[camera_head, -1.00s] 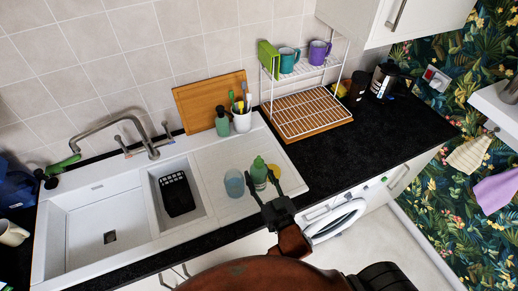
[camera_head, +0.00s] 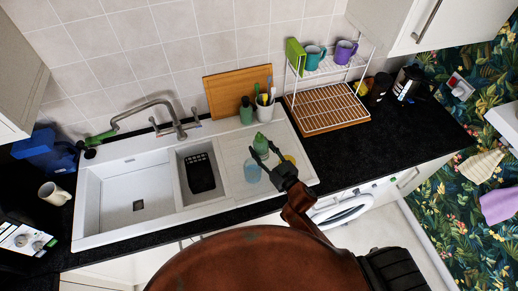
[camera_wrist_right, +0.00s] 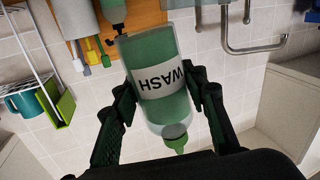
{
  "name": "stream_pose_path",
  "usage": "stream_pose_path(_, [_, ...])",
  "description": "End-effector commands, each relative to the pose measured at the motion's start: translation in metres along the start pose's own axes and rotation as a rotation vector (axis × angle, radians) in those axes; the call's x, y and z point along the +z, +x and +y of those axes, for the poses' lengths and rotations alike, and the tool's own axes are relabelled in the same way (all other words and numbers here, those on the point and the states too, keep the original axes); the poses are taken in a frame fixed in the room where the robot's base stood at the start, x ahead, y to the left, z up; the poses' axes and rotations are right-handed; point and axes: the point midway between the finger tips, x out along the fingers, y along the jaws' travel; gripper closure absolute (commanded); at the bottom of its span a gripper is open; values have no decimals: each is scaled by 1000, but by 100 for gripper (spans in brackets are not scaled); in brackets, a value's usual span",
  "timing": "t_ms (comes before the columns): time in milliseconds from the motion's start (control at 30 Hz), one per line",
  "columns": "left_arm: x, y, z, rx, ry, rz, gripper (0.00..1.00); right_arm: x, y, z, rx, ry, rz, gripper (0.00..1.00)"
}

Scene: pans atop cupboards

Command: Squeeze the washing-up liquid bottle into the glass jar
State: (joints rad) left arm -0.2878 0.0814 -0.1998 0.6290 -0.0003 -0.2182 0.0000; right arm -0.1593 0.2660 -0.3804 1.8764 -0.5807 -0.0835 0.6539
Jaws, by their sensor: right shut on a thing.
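The green washing-up liquid bottle (camera_head: 261,145) is upright, cap up, between the fingers of my right gripper (camera_head: 268,158). In the right wrist view the bottle (camera_wrist_right: 154,75) fills the middle; its WASH label appears upside down and its green cap points to the picture's bottom. The fingers (camera_wrist_right: 160,100) are shut on its sides. The bottle appears raised off the drainer. The glass jar (camera_head: 252,172), bluish and clear, stands on the drainer just below and left of the bottle in the head view. It is not visible in the wrist view. My left gripper is not in view.
The white sink (camera_head: 120,190) lies left of the drainer. Behind stand a second green bottle (camera_head: 246,112), a brush holder (camera_head: 265,111) and a wooden board (camera_head: 222,90). A white dish rack (camera_head: 325,107) stands right. A yellow item (camera_head: 290,159) lies beside the gripper.

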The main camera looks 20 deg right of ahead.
Motion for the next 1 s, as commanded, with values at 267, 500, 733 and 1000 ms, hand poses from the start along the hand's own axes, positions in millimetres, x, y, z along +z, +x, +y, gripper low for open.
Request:
stream_pose_path(267, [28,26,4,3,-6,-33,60,6,0,31,1,-336,1,100])
stream_pose_path(500, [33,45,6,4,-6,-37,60,9,0,58,3,-633,1,100])
stream_pose_path(733, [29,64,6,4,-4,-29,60,11,0,85,4,-919,1,100])
stream_pose_path(1000, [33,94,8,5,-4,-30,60,34,0,91,4,-1250,0,100])
